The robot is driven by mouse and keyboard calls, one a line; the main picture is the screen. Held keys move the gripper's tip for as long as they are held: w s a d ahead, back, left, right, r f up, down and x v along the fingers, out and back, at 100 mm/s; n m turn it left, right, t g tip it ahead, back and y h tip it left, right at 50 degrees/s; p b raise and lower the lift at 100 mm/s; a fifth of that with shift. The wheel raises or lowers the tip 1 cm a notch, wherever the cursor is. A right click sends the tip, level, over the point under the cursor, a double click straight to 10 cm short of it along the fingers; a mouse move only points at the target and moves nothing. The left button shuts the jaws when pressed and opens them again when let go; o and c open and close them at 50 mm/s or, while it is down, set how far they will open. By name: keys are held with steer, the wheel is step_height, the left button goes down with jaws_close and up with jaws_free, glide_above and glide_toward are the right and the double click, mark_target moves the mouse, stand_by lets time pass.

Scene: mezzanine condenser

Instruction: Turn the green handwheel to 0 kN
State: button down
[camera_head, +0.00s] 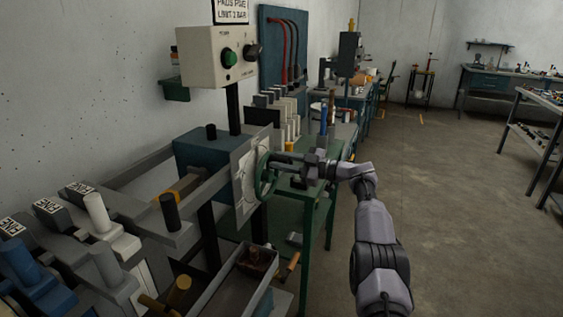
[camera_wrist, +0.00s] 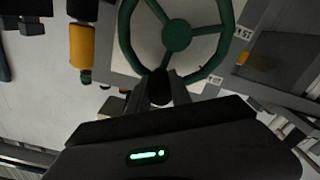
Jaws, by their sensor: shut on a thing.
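The green handwheel (camera_head: 265,175) stands upright in front of a pale square dial plate (camera_head: 243,180) on the side of a blue machine. In the wrist view the handwheel (camera_wrist: 176,36) fills the top middle, with its hub and spokes in sight. My gripper (camera_head: 284,160) reaches it from the right. In the wrist view my gripper (camera_wrist: 160,88) is shut on a dark knob or grip at the wheel's lower rim. Numbers on the dial plate are too small or too hidden to read for certain.
A control box (camera_head: 217,56) with a green button stands above the machine. A grey open tray (camera_head: 240,285) lies below the wheel. A green table (camera_head: 310,185) stands behind my gripper. Levers crowd the lower left. The floor at right is clear.

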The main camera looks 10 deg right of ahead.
steer(key=shift+f, duration=0.1)
steer(key=c, duration=1.2)
jaws_free()
steer(key=shift+o, duration=0.2)
steer(key=shift+d, duration=0.1)
steer(key=shift+s+d, duration=0.1)
steer(key=shift+d, duration=0.15)
steer(key=v, duration=1.6)
steer(key=shift+s+d, duration=0.3)
